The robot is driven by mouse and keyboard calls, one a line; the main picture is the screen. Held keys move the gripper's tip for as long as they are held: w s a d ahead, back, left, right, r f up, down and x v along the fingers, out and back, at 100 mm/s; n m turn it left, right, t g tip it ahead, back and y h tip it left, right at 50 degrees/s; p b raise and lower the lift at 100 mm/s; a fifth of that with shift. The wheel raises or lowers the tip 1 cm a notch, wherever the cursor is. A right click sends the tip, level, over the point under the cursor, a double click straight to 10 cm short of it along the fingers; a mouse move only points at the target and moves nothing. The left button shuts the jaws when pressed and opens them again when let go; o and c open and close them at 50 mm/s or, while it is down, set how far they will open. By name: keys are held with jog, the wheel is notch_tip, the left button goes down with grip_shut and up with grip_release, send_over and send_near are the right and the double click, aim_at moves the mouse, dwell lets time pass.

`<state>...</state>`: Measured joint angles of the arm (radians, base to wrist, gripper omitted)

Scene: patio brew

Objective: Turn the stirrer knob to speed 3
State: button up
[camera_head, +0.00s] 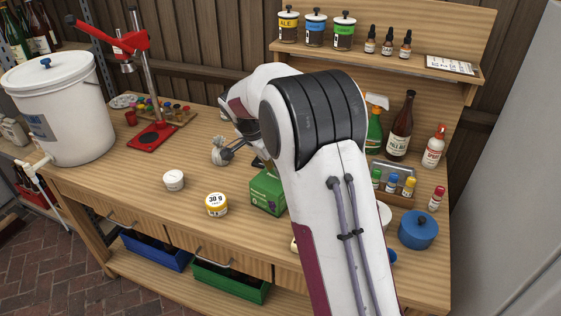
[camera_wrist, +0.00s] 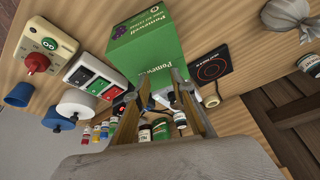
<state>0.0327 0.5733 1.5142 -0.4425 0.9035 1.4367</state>
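A cream control box (camera_wrist: 50,45) with a red knob (camera_wrist: 37,62) shows at the upper left of the wrist view. I cannot tell whether this is the stirrer's knob, and no speed mark is readable. A dark square plate with red rings (camera_wrist: 210,67) lies right of the green box. My gripper (camera_wrist: 160,88) has its two fingers apart, with nothing held between them. It is well to the right of the red knob in the wrist view.
A green box (camera_head: 267,192) stands close by my arm. A switch panel (camera_wrist: 94,80) sits beside the cream box. Bottles (camera_head: 400,130) stand right of my arm.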

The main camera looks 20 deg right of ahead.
jog(key=shift+s+a, duration=0.15)
jog(key=shift+a, duration=0.1)
jog(key=shift+o, duration=0.4)
jog(key=shift+o, duration=1)
jog(key=s+d+m, duration=0.1)
jog(key=s+d, duration=0.1)
jog(key=d, duration=0.8)
jog(key=w+d+r+n+t+y, duration=0.2)
jog(key=w+n, duration=0.3)
jog(key=n, duration=0.9)
jog(key=shift+d+r+n+t+y, duration=0.3)
jog(key=shift+n+y, duration=0.1)
jog(key=shift+y, duration=0.3)
jog(key=shift+w+f, duration=0.1)
jog(key=shift+f, duration=0.05)
